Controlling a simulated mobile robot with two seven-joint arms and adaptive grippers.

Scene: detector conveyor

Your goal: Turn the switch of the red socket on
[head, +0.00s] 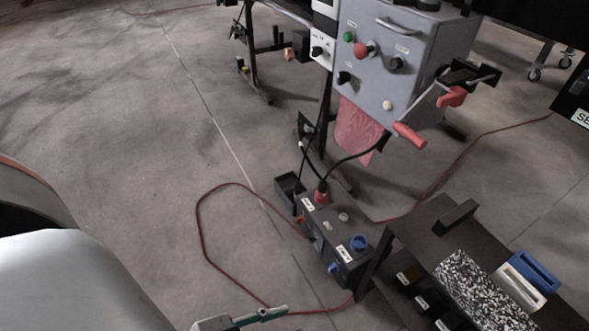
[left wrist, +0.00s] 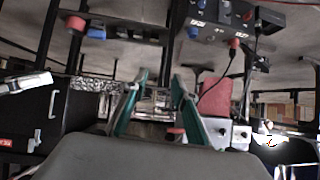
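The dark socket box (head: 325,240) stands low in the middle of the head view. A red socket (head: 321,193) is at its far end, with a black cable going into it. A small red part, possibly its switch (head: 300,219), shows on the box's left side; its setting is too small to tell. A blue socket (head: 359,242) and a blue switch (head: 333,268) are at the near end. My left gripper (head: 265,315) is at the bottom edge, apart from the box. In the left wrist view its green fingers (left wrist: 160,78) are spread and empty. My right gripper is not in view.
A grey control cabinet (head: 400,70) with buttons and a red-handled crank (head: 410,134) stands beyond the box. A red cloth (head: 357,130) hangs below it. A dark bench (head: 425,228) stands at right. A red cable (head: 200,215) loops over the floor; the left floor is mostly clear.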

